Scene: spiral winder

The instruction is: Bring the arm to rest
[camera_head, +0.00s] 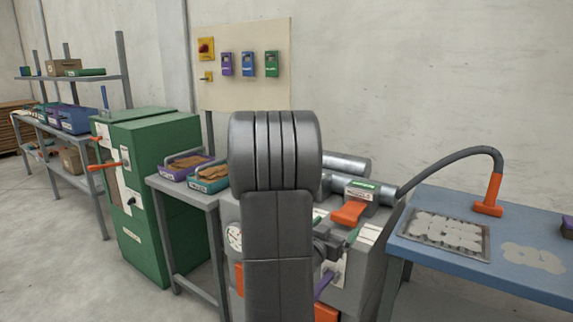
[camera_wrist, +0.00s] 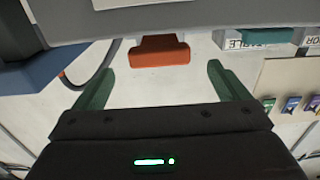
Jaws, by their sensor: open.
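My arm stands upright in the middle of the head view and hides part of the grey winder machine (camera_head: 365,245) behind it. My gripper (camera_wrist: 155,78) shows in the wrist view with two green fingers spread wide apart and nothing between them. The wrist picture looks upside down, with the wall and the panel of small boxes low at the right. An orange part (camera_wrist: 160,52) of the machine lies beyond the fingertips, apart from them. In the head view an orange block (camera_head: 349,213) sits on top of the machine.
A side table with a purple bin (camera_head: 182,166) and a teal bin (camera_head: 210,178), and a green cabinet (camera_head: 165,215), stand left. Floor is open at front left.

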